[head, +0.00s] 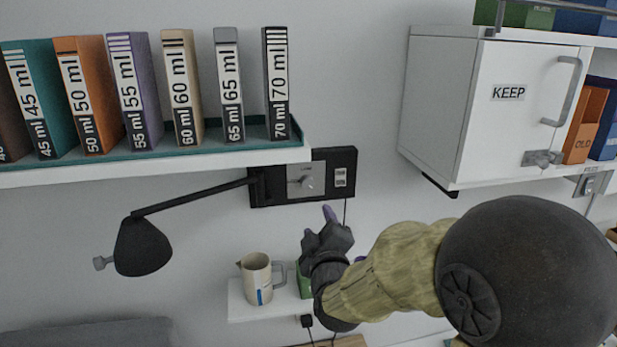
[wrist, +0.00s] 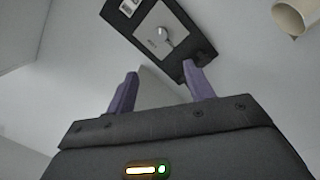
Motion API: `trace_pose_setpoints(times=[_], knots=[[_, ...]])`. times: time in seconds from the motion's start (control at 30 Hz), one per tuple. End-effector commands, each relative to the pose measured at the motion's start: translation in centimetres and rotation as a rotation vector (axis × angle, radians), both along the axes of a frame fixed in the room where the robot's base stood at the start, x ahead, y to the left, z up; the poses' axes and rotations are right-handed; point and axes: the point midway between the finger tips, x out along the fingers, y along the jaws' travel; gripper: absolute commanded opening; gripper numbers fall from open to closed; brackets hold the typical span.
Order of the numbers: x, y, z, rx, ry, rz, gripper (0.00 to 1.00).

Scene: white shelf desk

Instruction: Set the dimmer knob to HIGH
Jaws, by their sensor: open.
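The dimmer knob (head: 308,182) is a small light-grey knob on a grey plate, set in a black wall panel (head: 265,189) under the left shelf. In the wrist view the knob (wrist: 165,33) shows on its plate near the top, with the panel tilted. The HIGH marking is too small to read. My gripper (wrist: 160,82) is open and empty, its two purple fingers apart. The knob lies beyond the fingertips, not between them. In the head view my gripper (head: 318,222) is just below the panel, apart from the knob as far as I can tell.
A black lamp (head: 143,247) hangs on an arm at the panel's left. A shelf (head: 200,160) with labelled boxes runs above. A small lower shelf carries a pitcher (head: 257,278). A white cabinet (head: 490,105) marked KEEP is at right. Bare wall lies between panel and cabinet.

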Motion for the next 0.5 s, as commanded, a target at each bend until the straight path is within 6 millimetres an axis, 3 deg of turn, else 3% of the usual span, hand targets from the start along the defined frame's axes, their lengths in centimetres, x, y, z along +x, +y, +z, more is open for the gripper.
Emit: trace_pose_setpoints(times=[0.3, 0.5], knots=[[0.2, 0.0, -0.1, 0.002, 0.003, 0.000, 0.53], [1.9, 0.4, 0.0, 0.001, 0.005, 0.001, 0.53]])
